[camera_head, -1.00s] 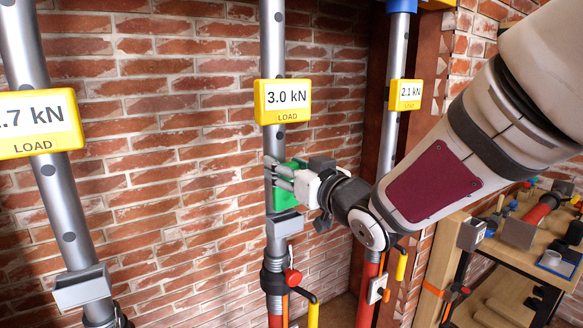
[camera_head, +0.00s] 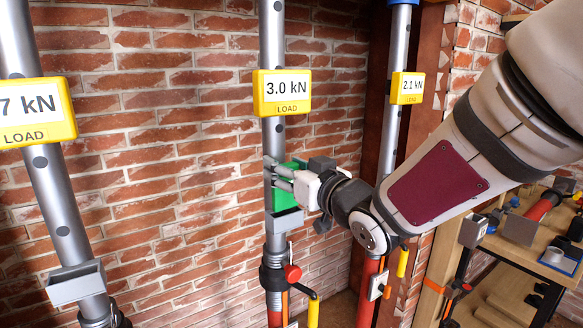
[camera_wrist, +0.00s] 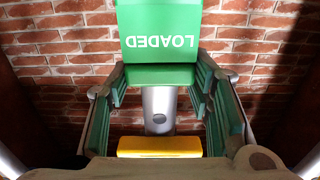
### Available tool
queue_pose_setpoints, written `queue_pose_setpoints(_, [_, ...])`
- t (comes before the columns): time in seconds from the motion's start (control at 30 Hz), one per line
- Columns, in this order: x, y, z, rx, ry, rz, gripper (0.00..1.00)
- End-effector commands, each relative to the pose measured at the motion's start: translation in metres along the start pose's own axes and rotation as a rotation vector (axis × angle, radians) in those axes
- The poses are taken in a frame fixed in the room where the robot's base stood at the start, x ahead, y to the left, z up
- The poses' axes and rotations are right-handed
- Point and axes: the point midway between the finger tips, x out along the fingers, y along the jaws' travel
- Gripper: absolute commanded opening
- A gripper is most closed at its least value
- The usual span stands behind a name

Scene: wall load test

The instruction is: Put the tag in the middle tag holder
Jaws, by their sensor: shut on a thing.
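The tag is a green block (camera_head: 285,196) with the word LOADED, upside down, on its face in the wrist view (camera_wrist: 160,45). My gripper (camera_head: 277,172) is shut on it, with a finger along each side in the wrist view. The tag is upright in front of the middle post (camera_head: 273,142). The middle tag holder (camera_head: 286,222) is a grey open-topped pocket on that post. The tag's lower edge is close above or at the holder's rim. I cannot tell whether it is inside.
Yellow load signs mark the middle post at 3.0 kN (camera_head: 283,92) and the right post at 2.1 kN (camera_head: 407,88). The left post has its own grey holder (camera_head: 76,284). A brick wall (camera_head: 175,190) stands behind, and a cluttered wooden bench (camera_head: 530,262) stands at right.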

Motion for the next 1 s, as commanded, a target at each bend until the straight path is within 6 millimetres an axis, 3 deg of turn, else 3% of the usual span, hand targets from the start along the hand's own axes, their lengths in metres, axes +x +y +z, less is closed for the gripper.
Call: queue_pose_setpoints(1.0, [0.000,0.000,0.015,0.000,0.000,0.000,0.21])
